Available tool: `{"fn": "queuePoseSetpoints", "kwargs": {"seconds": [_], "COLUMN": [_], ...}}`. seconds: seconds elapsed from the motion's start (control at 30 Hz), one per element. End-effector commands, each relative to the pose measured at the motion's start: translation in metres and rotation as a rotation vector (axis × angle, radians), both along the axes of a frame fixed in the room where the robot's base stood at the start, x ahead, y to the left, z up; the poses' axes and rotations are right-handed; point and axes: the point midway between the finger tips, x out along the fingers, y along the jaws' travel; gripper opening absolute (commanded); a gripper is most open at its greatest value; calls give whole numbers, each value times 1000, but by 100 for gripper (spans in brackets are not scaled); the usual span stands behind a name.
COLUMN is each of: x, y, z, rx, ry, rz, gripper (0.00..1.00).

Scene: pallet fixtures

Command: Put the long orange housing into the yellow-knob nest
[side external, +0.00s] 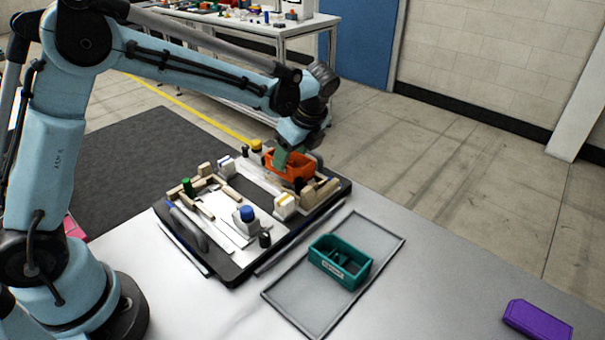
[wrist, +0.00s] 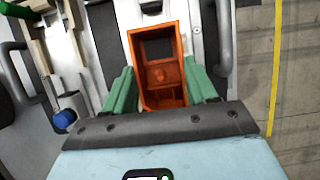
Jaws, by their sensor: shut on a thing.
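The long orange housing (side external: 289,168) is an open-topped box with an inner divider. It is between the green fingers of my gripper (side external: 291,160) at the back right of the pallet. The wrist view shows the housing (wrist: 158,45) upright between both fingers of my gripper (wrist: 160,86), which is shut on it. The yellow knob (side external: 256,144) stands just left of the housing in the side view. I cannot tell whether the housing touches the nest floor; my gripper and the housing hide that part.
The dark pallet (side external: 233,279) also carries a blue knob (side external: 247,213), a green knob (side external: 187,186), wooden blocks and side handles. A teal housing (side external: 341,262) stands in a grey tray (side external: 304,324) at the front. A purple block (side external: 538,320) lies at far right on the table.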

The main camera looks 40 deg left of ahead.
Motion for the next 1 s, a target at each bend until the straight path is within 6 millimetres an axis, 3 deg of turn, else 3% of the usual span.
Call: {"fn": "queuePoseSetpoints", "kwargs": {"seconds": [0.9, 0.93, 1.0], "x": [0, 0, 0], "y": [0, 0, 0], "z": [-18, -18, -18], "rx": [0, 0, 0], "ry": [0, 0, 0], "rz": [0, 0, 0], "gripper": [23, 58, 69]}}
